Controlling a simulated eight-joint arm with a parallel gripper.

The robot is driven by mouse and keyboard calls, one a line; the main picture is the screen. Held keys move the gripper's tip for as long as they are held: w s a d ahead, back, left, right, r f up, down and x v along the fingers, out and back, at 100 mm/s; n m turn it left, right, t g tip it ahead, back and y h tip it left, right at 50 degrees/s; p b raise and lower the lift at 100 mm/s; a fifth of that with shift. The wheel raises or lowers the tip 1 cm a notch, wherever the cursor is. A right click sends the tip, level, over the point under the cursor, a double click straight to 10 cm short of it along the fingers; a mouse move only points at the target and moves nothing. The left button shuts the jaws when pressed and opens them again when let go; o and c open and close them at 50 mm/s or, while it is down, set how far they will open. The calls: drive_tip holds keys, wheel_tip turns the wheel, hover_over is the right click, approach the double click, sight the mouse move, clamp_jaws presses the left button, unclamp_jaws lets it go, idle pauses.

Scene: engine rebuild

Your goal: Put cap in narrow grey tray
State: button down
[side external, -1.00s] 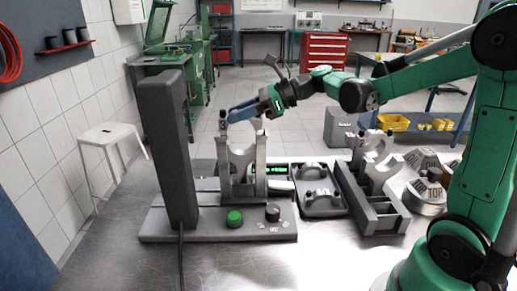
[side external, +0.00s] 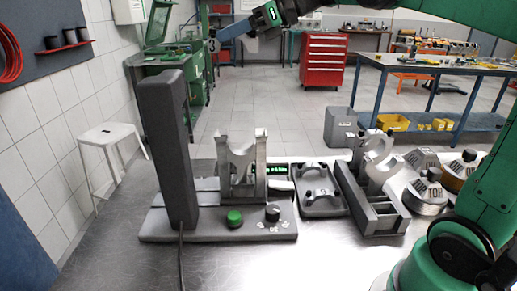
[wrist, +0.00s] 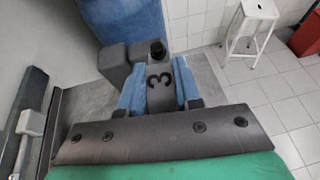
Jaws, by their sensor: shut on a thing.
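The cap is a small grey block marked 3 with a black knob on top. In the wrist view the cap (wrist: 160,88) is between the two blue fingers of my gripper (wrist: 160,95), which is shut on it.
A grey fixture base (side external: 178,228) carries the dark column (side external: 167,140), a forked metal stand (side external: 241,165), a green button (side external: 235,218) and a black knob (side external: 272,213). Round metal parts (side external: 425,195) lie at the right.

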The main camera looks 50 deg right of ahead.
wheel_tip(320, 180, down, 8)
drive_tip(key=s+a+m+t+h, duration=0.1)
drive_tip(key=m+t+h, duration=0.1)
drive_tip(key=m+h, duration=0.2)
drive_tip(key=shift+s+a+h, duration=0.2)
drive_tip(key=shift+a+h, duration=0.1)
drive_tip(key=shift+a, duration=0.1)
drive_tip(key=r+n+g+y, duration=0.1)
drive_tip(key=r, duration=0.2)
drive_tip(key=d+r+n+g+y, duration=0.1)
drive_tip(key=r+n+y, duration=0.1)
drive_tip(key=r, duration=0.1)
drive_tip(key=w+d+r+n+y, duration=0.1)
drive_tip(key=r+n+y, duration=0.1)
drive_tip(key=r, duration=0.2)
drive_tip(key=shift+d+g, duration=0.25)
drive_tip(key=shift+g, duration=0.15)
drive_tip(key=shift+r+y, duration=0.3)
